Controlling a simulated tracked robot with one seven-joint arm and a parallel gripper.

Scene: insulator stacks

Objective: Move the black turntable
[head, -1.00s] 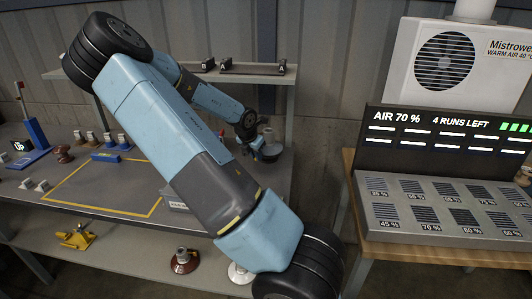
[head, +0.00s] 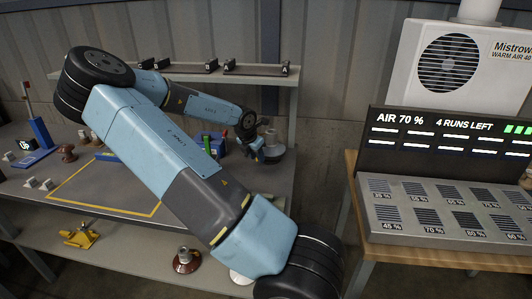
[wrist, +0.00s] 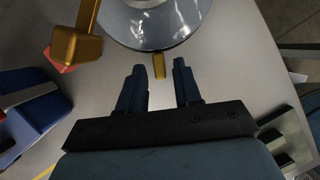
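A round grey disc (wrist: 150,18) with a dark post on it and a small yellow tab (wrist: 158,66) at its near rim is cut off by the top of the wrist view. In the head view a round grey-and-dark piece (head: 272,152) at the bench's right end appears to be the same thing. I cannot tell for sure that it is the black turntable. My gripper (wrist: 160,88) is open and empty, its two dark blue fingers apart, pointing at the disc. The tab lies just beyond the fingertips, roughly between them; no contact shows. In the head view my gripper (head: 257,148) is small beside the piece.
A green-edged part (wrist: 288,143) lies at right. A shelf (head: 190,75) runs behind the bench. The yellow-outlined area (head: 100,190) is largely clear.

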